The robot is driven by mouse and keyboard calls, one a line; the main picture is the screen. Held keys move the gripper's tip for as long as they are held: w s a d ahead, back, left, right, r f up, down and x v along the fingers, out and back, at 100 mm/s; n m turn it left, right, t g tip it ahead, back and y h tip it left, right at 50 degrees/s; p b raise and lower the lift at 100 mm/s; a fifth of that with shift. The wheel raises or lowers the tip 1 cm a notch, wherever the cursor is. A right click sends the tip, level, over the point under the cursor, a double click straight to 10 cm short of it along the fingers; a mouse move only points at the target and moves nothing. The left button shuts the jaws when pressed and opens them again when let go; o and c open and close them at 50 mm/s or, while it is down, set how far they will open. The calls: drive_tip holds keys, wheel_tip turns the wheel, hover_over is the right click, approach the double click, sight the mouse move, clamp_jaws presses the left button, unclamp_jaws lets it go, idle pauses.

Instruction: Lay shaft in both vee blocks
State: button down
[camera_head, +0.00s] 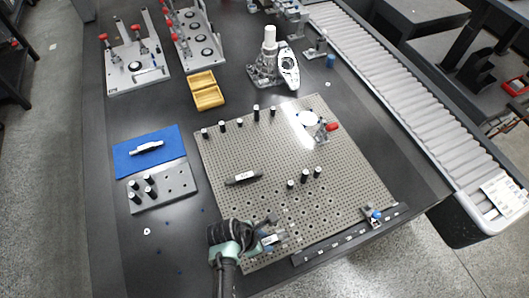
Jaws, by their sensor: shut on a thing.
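The pale stepped shaft (147,148) lies on a blue mat (172,137) at the left. A dark block with a pale label (243,178), which looks like a vee block, stands on the perforated plate (285,150) left of its middle. My gripper (271,239) is low over the plate's near left part, well away from the shaft. It is shut on a small dark piece with a pale label (268,240), probably the other vee block. The gripper hides much of this piece, and I cannot tell whether it touches the plate.
Black posts stand along the plate's far left side (239,122) and right of its middle (304,178). A red-handled clamp (326,130) is at the far right edge. A grey peg block (165,188) sits left. A yellow tray (206,90) and conveyor (400,95) lie beyond.

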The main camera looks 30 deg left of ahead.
drive_tip(key=shift+w, duration=0.1)
drive_tip(key=c, duration=0.5)
unclamp_jaws()
drive_tip(key=shift+o, duration=0.4)
drive_tip(key=shift+f, duration=0.1)
drive_tip(key=p+v, duration=0.1)
drive_tip(key=v, duration=1.2)
